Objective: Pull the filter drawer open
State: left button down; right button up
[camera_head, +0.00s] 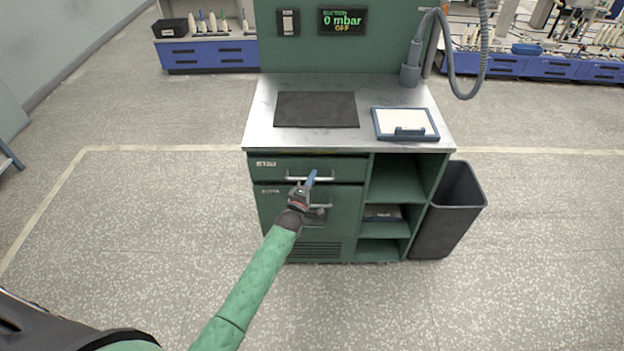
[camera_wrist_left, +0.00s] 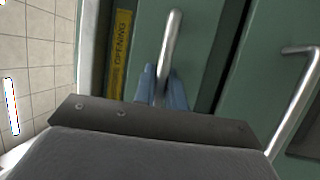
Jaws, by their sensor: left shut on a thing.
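The filter drawer (camera_head: 350,169) is the top green drawer at the left of the cabinet; its front looks flush or nearly so, and I cannot tell whether it is out at all. Its bar handle (camera_head: 327,178) is silver and horizontal. In the left wrist view the blue fingers (camera_wrist_left: 162,88) are shut around the handle bar (camera_wrist_left: 172,45), one on each side. The forearm and wrist hide part of the door below. My right gripper does not show.
Below is a green door with its own handle (camera_head: 322,206). Open shelves (camera_head: 385,228) are at right, with a dark bin (camera_head: 450,210) beside them. On the worktop (camera_head: 260,125) are a dark mat (camera_head: 316,109) and a blue-framed tray (camera_head: 404,136).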

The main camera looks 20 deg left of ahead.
pick_arm(q)
jog(key=shift+s, duration=0.15)
jog(key=s+d+p, duration=0.2)
jog(key=s+d, duration=0.2)
jog(key=s, duration=1)
jog(key=s+d+p, duration=0.2)
jog(key=s+d, duration=0.2)
jog(key=s, duration=0.9)
jog(key=shift+s, duration=0.4)
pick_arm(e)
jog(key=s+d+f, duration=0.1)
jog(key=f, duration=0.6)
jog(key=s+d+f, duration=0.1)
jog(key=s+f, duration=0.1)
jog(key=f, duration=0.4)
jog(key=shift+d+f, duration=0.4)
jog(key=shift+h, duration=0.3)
pick_arm(q)
jog(key=c, duration=1.5)
grip_release()
jog(key=shift+o, duration=0.2)
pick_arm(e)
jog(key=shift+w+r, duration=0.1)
